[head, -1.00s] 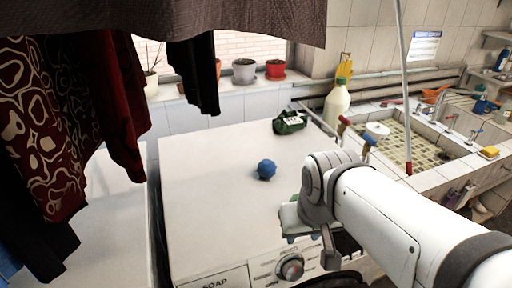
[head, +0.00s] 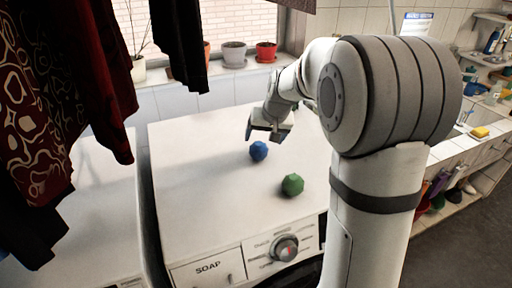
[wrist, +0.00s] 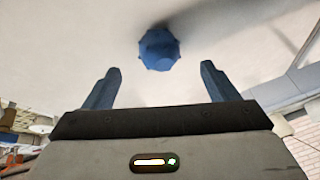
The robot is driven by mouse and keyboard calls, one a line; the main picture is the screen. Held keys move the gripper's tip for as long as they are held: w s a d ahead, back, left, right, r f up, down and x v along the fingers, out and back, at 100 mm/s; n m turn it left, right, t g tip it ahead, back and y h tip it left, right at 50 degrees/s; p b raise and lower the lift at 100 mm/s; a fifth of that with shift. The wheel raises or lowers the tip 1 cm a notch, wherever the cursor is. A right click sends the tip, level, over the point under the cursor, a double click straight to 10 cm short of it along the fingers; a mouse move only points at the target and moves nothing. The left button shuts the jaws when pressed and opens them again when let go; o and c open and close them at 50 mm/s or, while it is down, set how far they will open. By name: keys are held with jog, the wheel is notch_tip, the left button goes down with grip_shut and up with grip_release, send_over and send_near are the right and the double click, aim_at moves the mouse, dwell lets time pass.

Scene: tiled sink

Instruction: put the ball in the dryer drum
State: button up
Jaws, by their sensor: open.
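A blue knobbly ball (head: 258,150) rests on the white top of the dryer (head: 215,185). A green knobbly ball (head: 292,185) lies on the same top, nearer the front edge. My gripper (head: 268,132) is just behind and above the blue ball, seen small in the head view. In the wrist view my gripper (wrist: 158,88) has its two blue fingers apart with nothing between them. The blue ball (wrist: 159,48) shows beyond the fingertips, roughly centred. The drum opening is out of view; only part of the front panel with its dial (head: 285,248) shows.
Dark and patterned clothes (head: 50,110) hang at the left. A second white machine top (head: 95,200) stands to the left across a narrow gap. Potted plants (head: 234,54) line the sill at the back. A tiled counter with a yellow sponge (head: 480,132) is at the right.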

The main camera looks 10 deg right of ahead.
aim_at(261, 144)
jog(key=p+x, duration=0.1)
jog(key=x, duration=0.6)
jog(key=shift+w+f+p, duration=0.25)
jog(key=shift+w+p, duration=0.15)
jog(key=shift+w, duration=0.15)
jog(key=shift+r, duration=0.1)
jog(key=c, duration=1.2)
